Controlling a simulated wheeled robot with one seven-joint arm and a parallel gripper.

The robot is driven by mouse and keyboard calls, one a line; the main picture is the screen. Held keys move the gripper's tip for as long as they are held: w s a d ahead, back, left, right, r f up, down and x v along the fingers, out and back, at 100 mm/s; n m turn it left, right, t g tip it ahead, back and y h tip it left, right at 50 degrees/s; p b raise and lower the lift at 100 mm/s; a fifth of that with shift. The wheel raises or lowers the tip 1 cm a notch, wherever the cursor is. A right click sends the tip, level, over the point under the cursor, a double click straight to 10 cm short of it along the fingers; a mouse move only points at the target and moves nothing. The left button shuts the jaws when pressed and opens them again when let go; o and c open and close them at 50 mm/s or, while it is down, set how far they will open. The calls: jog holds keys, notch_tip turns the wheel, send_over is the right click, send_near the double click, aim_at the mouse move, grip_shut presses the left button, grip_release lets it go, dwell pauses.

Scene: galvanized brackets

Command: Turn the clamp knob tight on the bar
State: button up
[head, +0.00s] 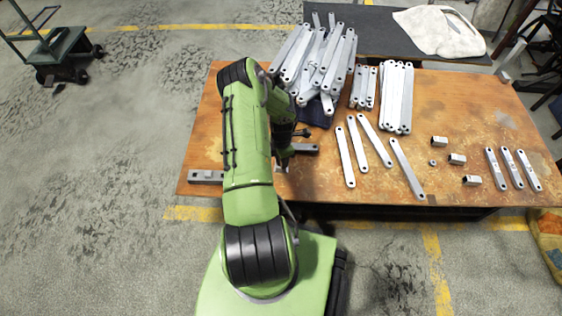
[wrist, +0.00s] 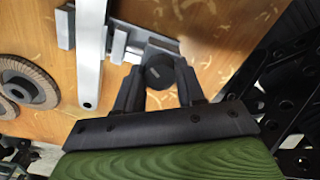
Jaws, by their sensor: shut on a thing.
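The clamp knob (wrist: 160,72) is a dark round knob with a pale mark, in the upper middle of the wrist view. My gripper (wrist: 159,82) has one finger on each side of it and is shut on it. Pale metal clamp parts (wrist: 120,42) show just beyond the knob. A long silver bar (wrist: 91,50) runs up the wrist view, left of the knob. In the head view my arm hides most of the clamp and knob; a grey bar end (head: 207,176) shows left of the arm. How tight the clamp sits cannot be told.
The brown workbench (head: 455,105) holds a heap of galvanized brackets (head: 318,60) at the back, with loose flat brackets (head: 407,167) and short square pieces (head: 457,159) to the right. Brown round discs (wrist: 28,80) lie left in the wrist view. A cart (head: 65,50) stands far left.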

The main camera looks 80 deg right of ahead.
jog(key=m+b, duration=0.1)
jog(key=m, duration=0.3)
jog(key=shift+f+m, duration=0.1)
jog(key=shift+m, duration=1.3)
jog(key=m, duration=0.4)
jog(key=o, duration=1)
jog(key=shift+c, duration=0.2)
